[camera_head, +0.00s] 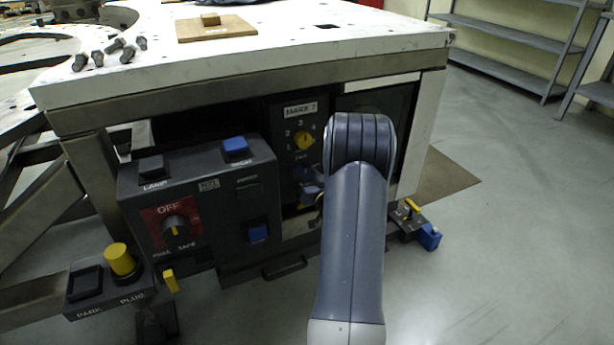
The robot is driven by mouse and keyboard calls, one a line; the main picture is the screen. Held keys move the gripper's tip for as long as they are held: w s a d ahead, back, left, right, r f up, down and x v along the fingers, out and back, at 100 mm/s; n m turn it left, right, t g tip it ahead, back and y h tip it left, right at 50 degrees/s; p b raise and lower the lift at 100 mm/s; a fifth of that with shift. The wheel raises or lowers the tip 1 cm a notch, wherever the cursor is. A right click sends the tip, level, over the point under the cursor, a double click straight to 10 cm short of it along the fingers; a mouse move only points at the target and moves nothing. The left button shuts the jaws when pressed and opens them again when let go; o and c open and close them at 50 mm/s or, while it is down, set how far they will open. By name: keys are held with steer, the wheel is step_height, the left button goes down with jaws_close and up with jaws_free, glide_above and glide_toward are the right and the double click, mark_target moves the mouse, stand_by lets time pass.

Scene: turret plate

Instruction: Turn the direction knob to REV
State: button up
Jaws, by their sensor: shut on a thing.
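I cannot make out a direction knob or a REV label in the head view. A dark panel (283,112) under the tabletop has a yellow-pointer knob (304,140) with the numbers 1 to 4 around it. Below that knob, small blue-grey and yellow parts show partly beside my arm, and I cannot tell what they are. My arm stands upright in front of the panel and covers its right part.
A dark box (205,205) at left carries an OFF dial (175,227) and blue blocks. A yellow plug (122,260) stands on a low bracket. A wooden board (215,30) and several bolts lie on the white tabletop (290,45).

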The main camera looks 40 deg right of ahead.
steer(key=shift+m, duration=0.3)
steer(key=m+p, duration=0.1)
steer(key=m, duration=0.2)
steer(key=shift+m, duration=0.3)
steer(key=m+p, duration=0.1)
steer(key=m, duration=0.3)
steer(key=shift+m, duration=0.3)
steer(key=m+p, duration=0.1)
steer(key=m, duration=0.3)
steer(key=shift+m+p, duration=0.3)
steer(key=shift+p, duration=0.1)
steer(key=shift+f+m+p, duration=0.1)
steer(key=shift+m+p, duration=0.55)
steer(key=shift+m, duration=1.65)
steer(key=o, duration=1)
